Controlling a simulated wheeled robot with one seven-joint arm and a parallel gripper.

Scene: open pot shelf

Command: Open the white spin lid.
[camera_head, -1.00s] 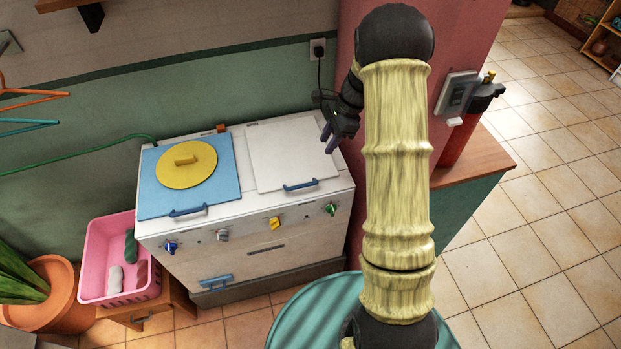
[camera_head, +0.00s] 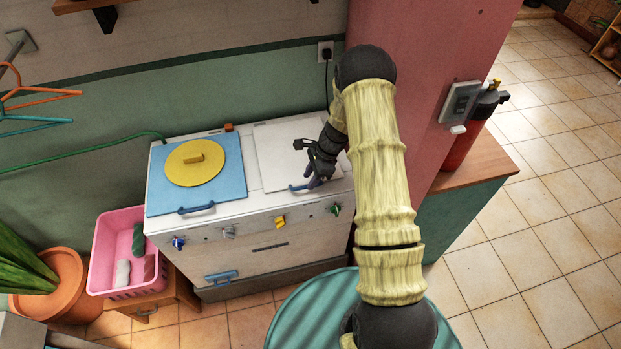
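The white spin lid (camera_head: 278,150) is a flat square panel on the right half of the machine's top, and it lies closed. Its blue handle (camera_head: 298,188) is at its front edge. My gripper (camera_head: 314,182) is at the front right of the lid, right by the handle's right end. My arm's wrist covers the lid's right part. The fingers are small and dark here, so I cannot tell whether they touch or close on the handle.
The machine's left half has a blue lid (camera_head: 232,188) with a yellow disc (camera_head: 196,163). Coloured knobs line the front panel. A pink basket (camera_head: 108,250) stands at left. The pink wall (camera_head: 440,60) rises close on the right of the machine.

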